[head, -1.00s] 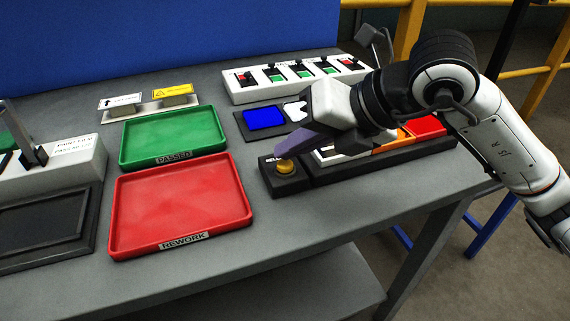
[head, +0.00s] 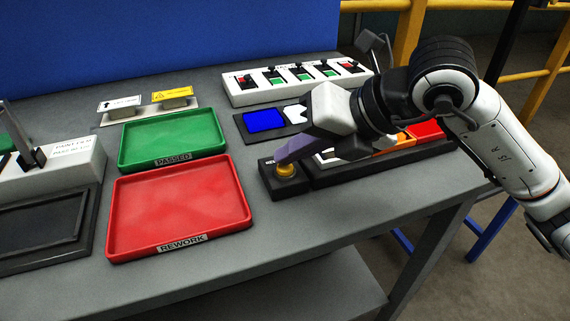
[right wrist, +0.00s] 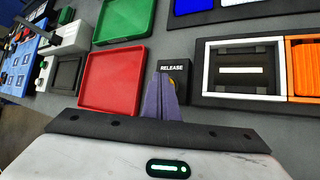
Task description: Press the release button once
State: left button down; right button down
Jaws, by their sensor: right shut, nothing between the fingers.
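The release button is a round yellow-orange button (head: 286,169) on a small black box (head: 287,186) at the front of the grey bench. The box shows in the right wrist view with the label RELEASE (right wrist: 172,68), and the button there is mostly hidden behind my fingers. My right gripper (head: 281,158) is shut and empty, its purple fingers pointing down at the button. Its fingertips are at or just above the button's top; I cannot tell whether they touch. In the right wrist view the shut fingers (right wrist: 161,80) overlap the button. My left gripper is not in view.
A red REWORK tray (head: 180,205) lies just left of the button box, with a green PASSED tray (head: 172,138) behind it. A white switch panel (head: 240,94) stands at the back. A black fixture with white and orange frames (head: 390,147) adjoins the box on the right.

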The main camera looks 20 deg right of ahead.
aim_at(292, 173)
jog(key=shift+f, duration=0.2)
dwell(0.5)
jog(key=shift+r+p, duration=0.4)
jog(key=shift+r, duration=0.55)
notch_tip(292, 173, up, 5)
jog(key=p, duration=0.3)
jog(key=shift+p, duration=0.4)
